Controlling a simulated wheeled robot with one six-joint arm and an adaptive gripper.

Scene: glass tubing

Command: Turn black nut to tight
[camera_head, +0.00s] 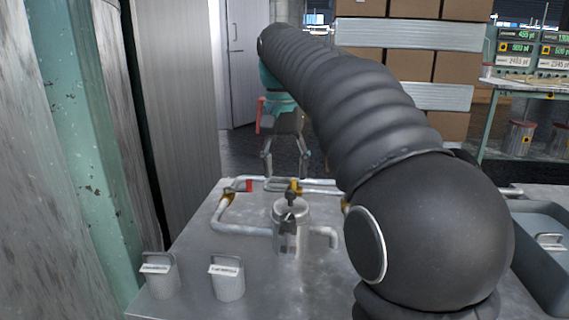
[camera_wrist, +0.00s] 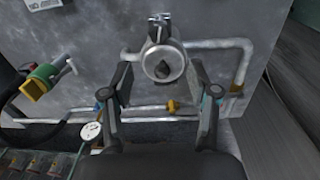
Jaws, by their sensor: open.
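The black nut (camera_head: 290,201) sits on top of an upright metal vessel (camera_head: 290,238) in the middle of the metal table. In the wrist view the black nut (camera_wrist: 162,71) shows as a small dark piece on the vessel's round lid (camera_wrist: 163,55). My gripper (camera_head: 285,173) points down beyond the vessel, near the table's far edge. In the wrist view my gripper (camera_wrist: 158,55) is open and empty. Its fingers stand apart to either side of the vessel in the picture. They do not appear to touch the nut.
Metal tubing (camera_head: 240,229) runs around the vessel, with a red valve handle (camera_head: 249,185) and a yellow one (camera_wrist: 171,106). Two labelled canisters (camera_head: 158,277) (camera_head: 228,282) stand at the front left. A grey tray (camera_head: 533,255) lies at the right. The table's front middle looks clear.

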